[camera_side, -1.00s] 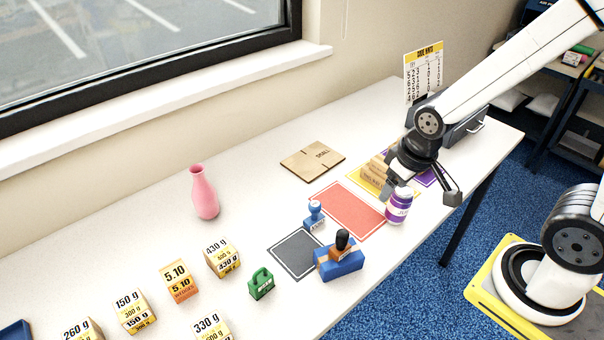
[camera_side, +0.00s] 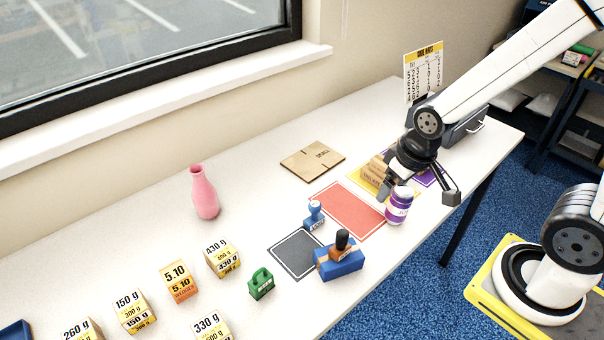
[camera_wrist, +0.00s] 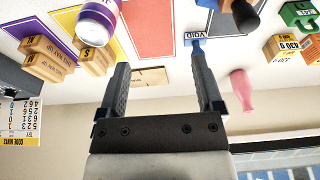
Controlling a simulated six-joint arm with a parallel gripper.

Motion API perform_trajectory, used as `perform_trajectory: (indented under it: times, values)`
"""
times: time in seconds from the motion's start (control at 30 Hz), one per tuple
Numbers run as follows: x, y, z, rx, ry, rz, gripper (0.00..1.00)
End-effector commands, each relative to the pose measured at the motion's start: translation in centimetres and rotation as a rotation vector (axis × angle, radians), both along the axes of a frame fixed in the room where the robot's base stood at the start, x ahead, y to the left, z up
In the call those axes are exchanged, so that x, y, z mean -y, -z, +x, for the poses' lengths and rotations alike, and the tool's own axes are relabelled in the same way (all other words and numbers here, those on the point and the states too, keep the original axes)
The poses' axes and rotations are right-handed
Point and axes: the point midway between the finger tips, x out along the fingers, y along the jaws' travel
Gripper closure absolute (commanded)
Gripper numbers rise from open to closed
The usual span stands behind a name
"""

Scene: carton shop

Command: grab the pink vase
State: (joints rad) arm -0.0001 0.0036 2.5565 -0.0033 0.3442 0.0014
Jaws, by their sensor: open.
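The pink vase (camera_side: 205,194) stands upright on the white table, left of centre in the side view. In the wrist view the vase (camera_wrist: 242,90) shows to the right of my gripper's right finger. My gripper (camera_side: 418,196) is at the right part of the table in the side view, close to a purple-and-white jar (camera_side: 398,206). In the wrist view my gripper (camera_wrist: 160,85) has its fingers spread apart, with nothing held between them. The gripper is well away from the vase.
A flat cardboard piece (camera_side: 312,160) lies between my gripper and the vase. A red mat (camera_side: 345,208), blue stamp (camera_side: 314,216), blue block with a dark-handled stamp (camera_side: 340,262), green weight (camera_side: 261,284) and several labelled boxes (camera_side: 222,258) are nearby. The table around the vase is clear.

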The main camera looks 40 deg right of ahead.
Motion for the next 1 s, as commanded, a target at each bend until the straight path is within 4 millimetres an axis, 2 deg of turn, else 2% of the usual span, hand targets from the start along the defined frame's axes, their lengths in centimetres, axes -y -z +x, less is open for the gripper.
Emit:
perform_trajectory:
  times: [0.17, 0.27, 0.53, 0.8, 1.0]
  values:
    - [0.1, 0.0, 2.1, 0.050, -0.019, -0.014, 0.15]
    - [0.1, 0.0, 4.6, 0.112, -0.043, -0.028, 0.15]
    - [-1.1, 0.0, 14.1, 0.367, -0.156, -0.043, 0.15]
    - [-4.4, 0.3, 22.8, 0.634, -0.309, 0.015, 0.15]
    - [-7.8, 1.1, 27.4, 0.809, -0.436, 0.109, 0.15]
